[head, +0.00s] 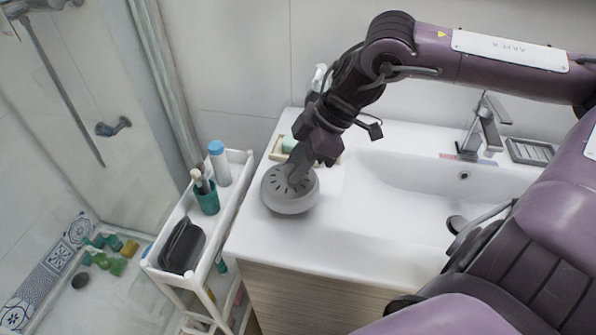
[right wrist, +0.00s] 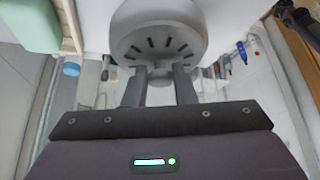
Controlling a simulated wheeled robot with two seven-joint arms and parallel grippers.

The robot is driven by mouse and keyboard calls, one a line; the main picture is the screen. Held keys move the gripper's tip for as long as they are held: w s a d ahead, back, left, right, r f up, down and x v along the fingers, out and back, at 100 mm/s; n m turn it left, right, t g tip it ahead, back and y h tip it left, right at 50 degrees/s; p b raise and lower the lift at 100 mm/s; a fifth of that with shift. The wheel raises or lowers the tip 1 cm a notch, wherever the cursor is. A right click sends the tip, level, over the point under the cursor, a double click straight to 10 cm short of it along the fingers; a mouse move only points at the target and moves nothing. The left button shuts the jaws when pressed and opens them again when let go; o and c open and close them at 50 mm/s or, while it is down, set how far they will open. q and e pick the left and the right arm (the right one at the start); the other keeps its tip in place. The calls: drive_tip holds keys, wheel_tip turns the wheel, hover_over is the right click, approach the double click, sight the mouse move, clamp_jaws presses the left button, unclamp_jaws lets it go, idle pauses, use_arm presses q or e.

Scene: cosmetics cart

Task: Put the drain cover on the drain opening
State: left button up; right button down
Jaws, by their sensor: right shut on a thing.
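A thick, round grey piece with radial slots in its top, which looks like the drain cover (head: 283,203), is at the left end of the white sink counter. It also shows in the right wrist view (right wrist: 158,22), at the top middle. My right gripper (head: 298,172) reaches down to it from above and is shut on it, its two fingers (right wrist: 160,85) at the slotted face. I cannot tell whether the cover touches the counter. A dark round spot, apparently the drain opening (head: 457,223), lies in the basin to the right, partly hidden by my body. My left gripper is not in view.
A white cart (head: 212,250) with a cup, bottle and dark pouch stands left.

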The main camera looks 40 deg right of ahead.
drive_tip(key=f, duration=0.3)
drive_tip(key=shift+w+d, duration=0.1)
drive_tip(key=shift+w, duration=0.2)
drive_tip(key=shift+s+r, duration=0.1)
drive_tip(key=c, duration=1.2)
unclamp_jaws()
